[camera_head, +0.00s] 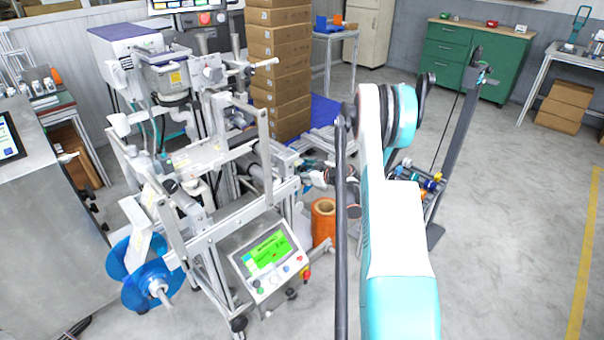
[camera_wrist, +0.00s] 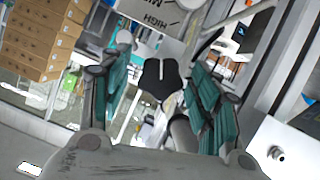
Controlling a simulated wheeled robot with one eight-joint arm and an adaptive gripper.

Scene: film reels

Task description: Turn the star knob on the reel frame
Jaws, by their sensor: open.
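In the wrist view, a dark, lobed star knob (camera_wrist: 160,78) shows between the two teal-padded fingers of my gripper (camera_wrist: 156,68). The fingers stand apart, one on each side of the knob in the picture. I see a gap between the knob and each finger, and I cannot tell how far ahead of the fingertips it is. In the head view, the light metal reel frame (camera_head: 232,206) stands left of my arm, with a blue reel (camera_head: 128,284) low on its left. I cannot make out the knob in the head view; my arm covers part of that area.
A control panel with a green screen (camera_head: 268,252) sits low on the frame's front. An orange spool (camera_head: 323,222) is beside it. Stacked cartons (camera_head: 280,70) stand behind. A dark upright stand (camera_head: 462,125) is right of my arm. Open floor lies further right.

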